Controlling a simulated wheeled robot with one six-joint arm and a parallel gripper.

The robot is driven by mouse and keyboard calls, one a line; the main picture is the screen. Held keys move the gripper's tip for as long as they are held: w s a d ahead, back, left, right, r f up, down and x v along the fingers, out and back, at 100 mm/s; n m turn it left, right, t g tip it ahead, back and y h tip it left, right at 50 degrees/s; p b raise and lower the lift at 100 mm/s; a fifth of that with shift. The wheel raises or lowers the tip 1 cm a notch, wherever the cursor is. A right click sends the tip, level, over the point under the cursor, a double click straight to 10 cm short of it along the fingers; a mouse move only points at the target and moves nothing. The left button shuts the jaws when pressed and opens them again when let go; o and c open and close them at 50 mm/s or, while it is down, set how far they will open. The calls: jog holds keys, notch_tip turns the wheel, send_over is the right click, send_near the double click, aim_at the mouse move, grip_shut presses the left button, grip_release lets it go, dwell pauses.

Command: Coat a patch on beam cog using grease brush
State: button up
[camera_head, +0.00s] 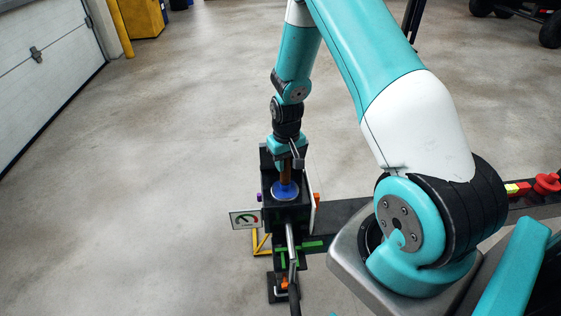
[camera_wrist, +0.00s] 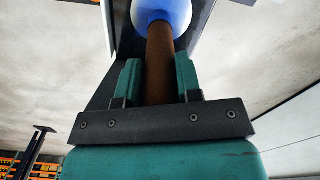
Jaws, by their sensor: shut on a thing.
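My gripper (camera_head: 287,158) points down over a black trailer frame part (camera_head: 268,215) in the head view. It is shut on the brown handle of what looks like the grease brush (camera_head: 285,173). In the wrist view the handle (camera_wrist: 160,62) stands between the two teal fingers (camera_wrist: 158,80). The handle's far end meets a round blue piece (camera_head: 285,190), which also shows at the top of the wrist view (camera_wrist: 163,10). I cannot tell whether this piece belongs to the brush or to the frame. The bristles are not visible. I cannot pick out the beam cog for certain.
A gauge plate (camera_head: 245,219) sticks out left of the black part. A metal rod (camera_head: 291,245), green pieces (camera_head: 314,246) and a yellow stand (camera_head: 261,240) are below. A dark beam (camera_head: 337,213) runs right towards red and yellow parts (camera_head: 546,183). The floor at left is clear.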

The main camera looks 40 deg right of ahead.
jog(key=w+a, duration=0.2)
jog(key=a, duration=0.1)
jog(key=shift+w, duration=0.1)
dwell(1.5)
notch_tip(320, 180, up, 6)
jog(key=p, duration=0.4)
jog(key=shift+r, duration=0.1)
dwell(0.3)
notch_tip(320, 180, up, 3)
jog(key=p, duration=0.2)
jog(key=shift+p, duration=0.3)
dwell(0.6)
